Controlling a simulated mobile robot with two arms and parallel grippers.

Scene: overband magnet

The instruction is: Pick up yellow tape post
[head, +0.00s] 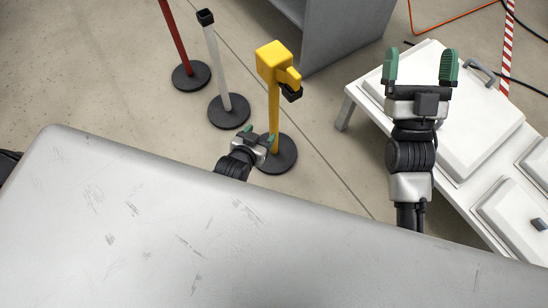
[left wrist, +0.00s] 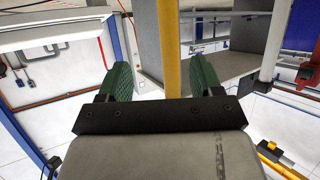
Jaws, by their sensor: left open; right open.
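The yellow tape post (head: 273,108) stands upright on a round black base (head: 277,156) on the floor, with a boxy yellow head and a black clip on its side. In the left wrist view its yellow pole (left wrist: 169,50) runs upright between the green fingers. My left gripper (head: 258,136) is open, low beside the pole near the base. In the left wrist view this gripper (left wrist: 157,80) has its fingers apart, and I cannot tell whether the pole touches either one. My right gripper (head: 421,66) is open and empty above a white bench at the right.
A white post with a black top (head: 217,60) and a red post (head: 174,32) stand to the left of the yellow one. A grey cabinet (head: 345,35) stands behind it. The white bench (head: 350,108) with lidded boxes is at the right. An orange cable (head: 440,31) lies at the top right.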

